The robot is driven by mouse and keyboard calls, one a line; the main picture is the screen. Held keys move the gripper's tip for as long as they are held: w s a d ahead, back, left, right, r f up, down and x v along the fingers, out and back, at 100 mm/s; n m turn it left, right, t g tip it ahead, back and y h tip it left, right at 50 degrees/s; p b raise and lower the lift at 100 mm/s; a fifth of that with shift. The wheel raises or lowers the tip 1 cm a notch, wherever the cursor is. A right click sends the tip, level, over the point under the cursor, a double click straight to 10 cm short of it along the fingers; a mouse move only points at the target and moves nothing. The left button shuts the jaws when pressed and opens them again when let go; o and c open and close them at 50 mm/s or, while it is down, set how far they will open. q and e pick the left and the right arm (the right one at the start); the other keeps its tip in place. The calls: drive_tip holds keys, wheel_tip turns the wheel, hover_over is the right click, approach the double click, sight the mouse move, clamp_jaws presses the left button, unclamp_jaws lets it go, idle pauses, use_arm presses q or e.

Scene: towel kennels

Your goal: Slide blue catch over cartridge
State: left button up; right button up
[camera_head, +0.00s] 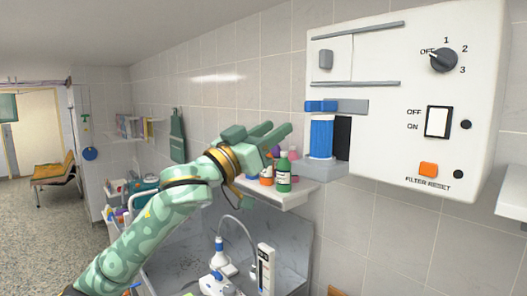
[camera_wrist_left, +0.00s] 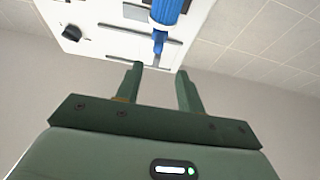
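The blue catch (camera_head: 321,105) sits at the left end of a short grey rail (camera_head: 354,106) on the white wall unit. In the head view it appears just above the top of the blue ribbed cartridge (camera_head: 321,139), which stands upright on a grey ledge (camera_head: 322,170). The wrist view shows the catch (camera_wrist_left: 158,43) and cartridge (camera_wrist_left: 167,10) ahead of the fingers. My left gripper (camera_head: 281,130) is open and empty, left of the catch and apart from it. Its spread fingers (camera_wrist_left: 160,74) show in the wrist view. My right gripper is not seen.
The white unit (camera_head: 400,130) also carries a dial (camera_head: 443,60), a rocker switch (camera_head: 438,122) and an orange button (camera_head: 428,169). A shelf with bottles, one a green bottle (camera_head: 284,176), is below my left gripper. A sink with a hose (camera_head: 240,225) is lower.

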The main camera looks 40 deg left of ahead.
use_arm(q)
drive_tip(key=shift+v, duration=1.1)
